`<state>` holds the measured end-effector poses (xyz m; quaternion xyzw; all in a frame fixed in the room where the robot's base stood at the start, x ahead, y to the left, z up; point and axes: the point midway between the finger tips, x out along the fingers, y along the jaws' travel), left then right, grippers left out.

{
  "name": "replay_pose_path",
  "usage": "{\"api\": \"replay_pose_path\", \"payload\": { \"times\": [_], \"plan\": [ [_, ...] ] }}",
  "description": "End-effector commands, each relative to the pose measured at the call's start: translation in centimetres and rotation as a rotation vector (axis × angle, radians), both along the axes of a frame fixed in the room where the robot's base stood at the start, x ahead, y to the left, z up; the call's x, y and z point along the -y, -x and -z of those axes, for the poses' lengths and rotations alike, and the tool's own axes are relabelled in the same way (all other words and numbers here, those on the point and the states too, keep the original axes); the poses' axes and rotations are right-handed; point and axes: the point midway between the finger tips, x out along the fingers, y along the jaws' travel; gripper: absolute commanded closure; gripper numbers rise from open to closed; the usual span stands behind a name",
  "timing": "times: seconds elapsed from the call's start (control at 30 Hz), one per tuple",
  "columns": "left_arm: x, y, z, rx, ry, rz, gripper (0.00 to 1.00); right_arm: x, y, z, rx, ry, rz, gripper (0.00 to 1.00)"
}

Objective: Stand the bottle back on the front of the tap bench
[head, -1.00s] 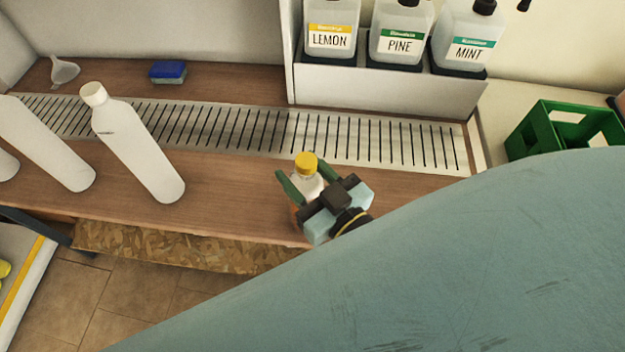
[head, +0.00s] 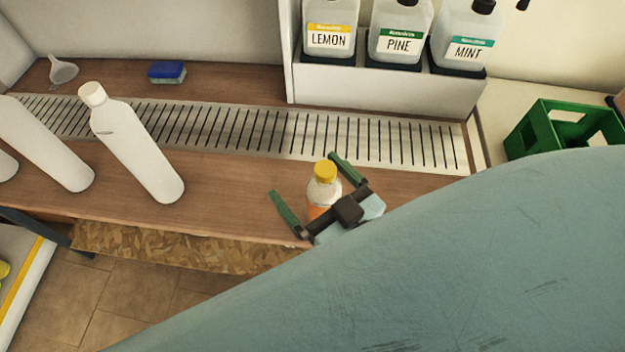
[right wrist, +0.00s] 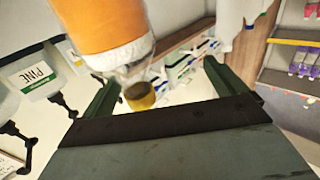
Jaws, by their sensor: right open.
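The bottle (head: 322,192) is small and clear, with a yellow cap and an orange lower part. In the head view it looks upright at the front of the tap bench (head: 225,200), right of the middle; its base is hidden behind my right gripper. My right gripper (head: 303,175) is open, with its green fingers spread wide on either side of the bottle. In the right wrist view the bottle (right wrist: 112,32) shows its orange band and its cap between the spread fingers (right wrist: 162,73), with a gap to the right finger. My left gripper is not in view.
White bottles (head: 140,145) stand left on the bench. A slotted metal drain strip (head: 255,132) runs behind. LEMON, PINE and MINT jugs (head: 400,35) sit in a white holder. A blue sponge (head: 167,71), a funnel (head: 63,71) and a green crate (head: 560,128) lie farther off.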

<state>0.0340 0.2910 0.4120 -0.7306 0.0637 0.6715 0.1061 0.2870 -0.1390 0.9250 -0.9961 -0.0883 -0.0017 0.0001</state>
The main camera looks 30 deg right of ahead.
Motion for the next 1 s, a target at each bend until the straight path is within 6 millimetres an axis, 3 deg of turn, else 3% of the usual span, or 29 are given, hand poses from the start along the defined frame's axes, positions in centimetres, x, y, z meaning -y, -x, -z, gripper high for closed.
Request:
{"api": "replay_pose_path", "payload": {
  "times": [0.57,1.0],
  "plan": [
    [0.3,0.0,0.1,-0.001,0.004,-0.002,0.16,0.1,0.6,0.2,-0.006,0.000,0.001,0.00],
    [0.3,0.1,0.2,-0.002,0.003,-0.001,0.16,1.3,7.5,0.2,-0.010,0.000,0.001,0.00]
  ]
}}
